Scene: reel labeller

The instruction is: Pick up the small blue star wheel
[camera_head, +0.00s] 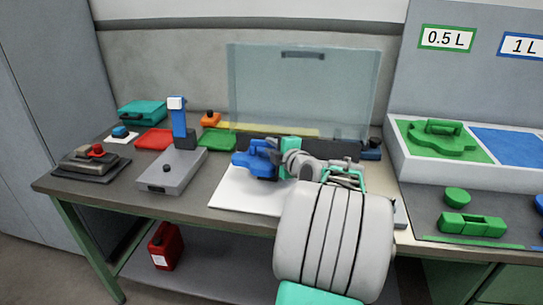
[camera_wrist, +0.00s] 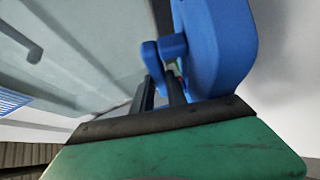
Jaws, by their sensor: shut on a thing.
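The blue star wheel (camera_head: 256,160) is at my gripper, above the white surface in the middle of the bench. In the wrist view the blue part (camera_wrist: 220,45) fills the upper middle, with a small blue grip piece on its left side. My gripper (camera_wrist: 162,88) has its two dark fingers shut at that grip piece. In the head view my gripper (camera_head: 279,160) reaches in from the right, and my arm hides part of the bench. The full outline of the wheel is not visible, and I cannot tell how far it is off the surface.
A raised clear guard (camera_head: 303,90) stands behind the wheel. A white tray (camera_head: 393,152) with green and blue areas is at the right. The white surface (camera_head: 233,195) in front is bare.

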